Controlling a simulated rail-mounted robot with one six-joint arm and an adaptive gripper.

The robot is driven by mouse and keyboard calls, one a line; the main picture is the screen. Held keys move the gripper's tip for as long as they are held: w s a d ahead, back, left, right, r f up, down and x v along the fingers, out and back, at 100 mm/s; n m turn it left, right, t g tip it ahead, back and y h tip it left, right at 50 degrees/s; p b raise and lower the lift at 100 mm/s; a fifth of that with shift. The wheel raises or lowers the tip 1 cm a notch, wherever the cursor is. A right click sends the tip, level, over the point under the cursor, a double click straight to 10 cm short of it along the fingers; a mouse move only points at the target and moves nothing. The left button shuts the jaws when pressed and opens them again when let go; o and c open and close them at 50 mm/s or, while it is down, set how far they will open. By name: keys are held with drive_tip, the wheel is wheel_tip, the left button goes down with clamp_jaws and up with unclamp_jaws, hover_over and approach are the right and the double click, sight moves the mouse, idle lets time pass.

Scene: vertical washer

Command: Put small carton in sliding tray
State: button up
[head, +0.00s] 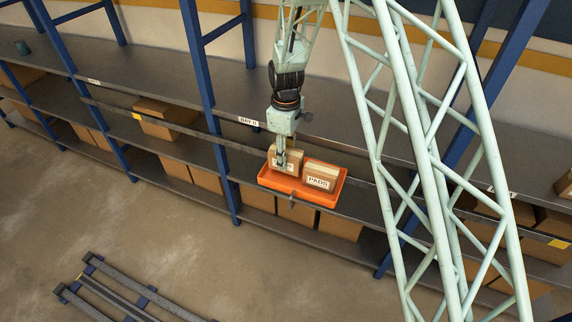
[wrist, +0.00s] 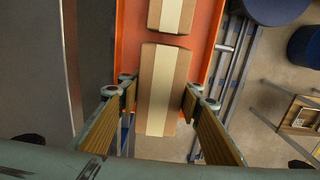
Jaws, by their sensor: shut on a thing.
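A small brown carton (head: 290,155) with a pale tape strip is between the fingers of my gripper (head: 281,161), which is shut on it. It also shows in the wrist view (wrist: 164,85), with a finger on each side. The orange sliding tray (head: 330,200) sits at the shelf's front edge. The held carton is over or in the tray's left end; whether it touches the floor of the tray is unclear. In the wrist view, its near end reaches past the visible orange tray (wrist: 206,50).
A second carton marked PADS (head: 320,178) stands in the tray's right part, close to the held one. Blue rack posts (head: 212,110) flank the bay. Larger boxes (head: 165,115) fill other shelves. Dark rails (head: 120,295) lie on the open floor.

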drive_tip(key=shift+f, duration=1.6)
drive_tip(key=shift+f, duration=0.15)
drive_tip(key=o, duration=1)
drive_tip(key=shift+c, duration=0.2)
wheel_tip(320, 180, up, 11)
drive_tip(key=shift+r, duration=0.65)
